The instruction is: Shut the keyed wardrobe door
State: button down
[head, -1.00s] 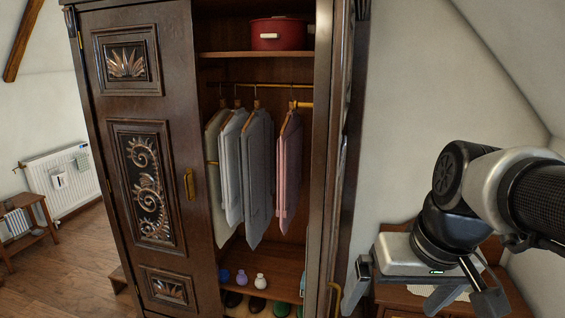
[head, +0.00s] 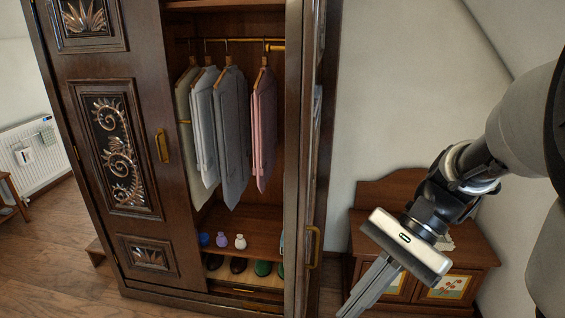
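The dark wood wardrobe (head: 292,120) stands in the head view with its left door (head: 155,190) shut. That door has carved panels and a brass handle (head: 161,145). The right door (head: 322,130) stands wide open and shows nearly edge-on, with a brass handle (head: 314,247) low on it. I cannot make out a key on either door. My gripper (head: 368,292) points down to the right of the open door, apart from it in the picture. Its fingers overlap from this side, so their gap is hidden. Nothing shows held in it.
Hanging clothes (head: 232,135), small bottles (head: 222,240) and shoes (head: 262,268) are inside the wardrobe. A low wooden cabinet (head: 465,253) stands against the wall behind my gripper. A radiator (head: 35,158) is at the far left. Bare floor (head: 60,265) lies at lower left.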

jog(key=w+d+f+m+t+y+b, duration=0.75)
jog(key=d+f+m, duration=0.2)
jog(key=f, duration=0.35)
jog(key=b+x, duration=0.3)
jog(key=x, duration=1)
jog(key=shift+w+g+h, duration=0.15)
jog(key=shift+g+h, duration=0.3)
jog(key=shift+a+r, duration=0.1)
